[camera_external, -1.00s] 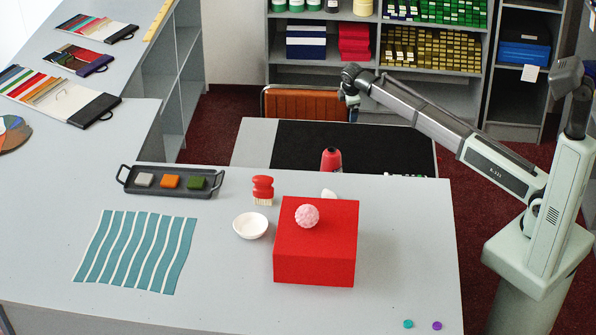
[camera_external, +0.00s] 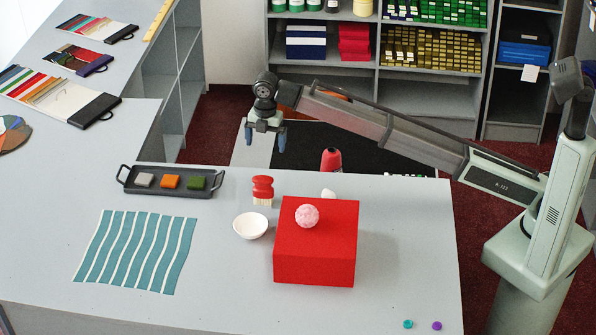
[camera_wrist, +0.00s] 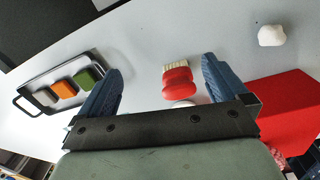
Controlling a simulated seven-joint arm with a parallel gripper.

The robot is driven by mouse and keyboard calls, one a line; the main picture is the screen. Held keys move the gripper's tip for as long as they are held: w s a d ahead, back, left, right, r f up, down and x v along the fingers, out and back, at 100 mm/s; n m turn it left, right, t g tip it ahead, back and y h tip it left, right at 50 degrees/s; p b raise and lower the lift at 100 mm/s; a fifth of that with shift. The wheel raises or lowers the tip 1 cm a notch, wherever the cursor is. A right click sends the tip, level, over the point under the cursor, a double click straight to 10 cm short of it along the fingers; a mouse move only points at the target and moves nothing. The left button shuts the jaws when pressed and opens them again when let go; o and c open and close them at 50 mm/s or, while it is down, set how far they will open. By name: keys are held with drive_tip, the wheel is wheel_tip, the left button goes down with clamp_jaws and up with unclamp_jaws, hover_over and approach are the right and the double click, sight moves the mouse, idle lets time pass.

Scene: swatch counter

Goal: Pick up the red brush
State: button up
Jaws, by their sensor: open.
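The red brush (camera_external: 263,189) stands on the grey counter, its pale bristles facing down, between the dark tray and the red box. In the wrist view the red brush (camera_wrist: 177,80) lies ahead, in the gap between my two blue fingers. My gripper (camera_external: 265,146) is open and empty, raised above and behind the brush, with its fingers pointing down. It is apart from the brush. In the wrist view my gripper (camera_wrist: 163,80) shows its fingers spread wide on both sides of the brush.
A white bowl (camera_external: 250,226) sits just in front of the brush. A red box (camera_external: 315,262) with a pink ball (camera_external: 307,216) on top is to the right. A dark tray (camera_external: 170,192) with colored blocks is to the left. A white object (camera_external: 328,193) is behind the box.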

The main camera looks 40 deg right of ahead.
drive_tip(key=n, duration=0.2)
approach(263, 178)
drive_tip(key=shift+g, duration=0.3)
drive_tip(key=f, duration=1.3)
drive_tip(key=shift+w, duration=0.35)
drive_tip(key=c, duration=1.1)
